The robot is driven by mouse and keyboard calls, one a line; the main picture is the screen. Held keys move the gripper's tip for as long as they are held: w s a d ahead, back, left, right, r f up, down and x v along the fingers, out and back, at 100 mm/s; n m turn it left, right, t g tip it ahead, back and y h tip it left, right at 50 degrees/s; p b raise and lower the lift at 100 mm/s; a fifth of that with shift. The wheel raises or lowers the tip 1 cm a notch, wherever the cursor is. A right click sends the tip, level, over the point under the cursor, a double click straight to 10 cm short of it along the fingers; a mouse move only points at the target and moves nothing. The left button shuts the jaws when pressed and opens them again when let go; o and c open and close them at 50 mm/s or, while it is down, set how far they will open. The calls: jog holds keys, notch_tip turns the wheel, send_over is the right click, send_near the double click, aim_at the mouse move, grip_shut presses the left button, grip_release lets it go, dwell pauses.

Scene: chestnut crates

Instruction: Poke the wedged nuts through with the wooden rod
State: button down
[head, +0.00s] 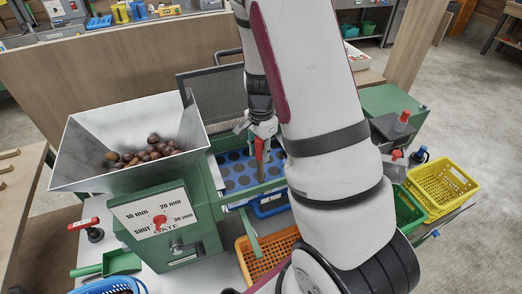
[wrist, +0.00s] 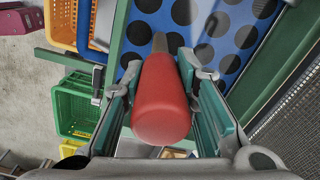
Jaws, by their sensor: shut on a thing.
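My gripper (head: 262,130) is shut on the red handle of the wooden rod (wrist: 162,105). Wedged nuts cannot be made out in the holes, and my arm hides the plate's right part.
A metal hopper (head: 84,154) holding several chestnuts stands left, above a green gate box (head: 178,247). An orange crate (head: 246,262) and blue tray (head: 268,207) sit below the plate. Yellow (head: 441,186) and green crates (wrist: 76,104) stand aside. A dark mesh guard (head: 215,95) rises behind.

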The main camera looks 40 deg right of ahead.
jog(key=shift+r+p, duration=1.45)
jog(key=shift+r, duration=2.05)
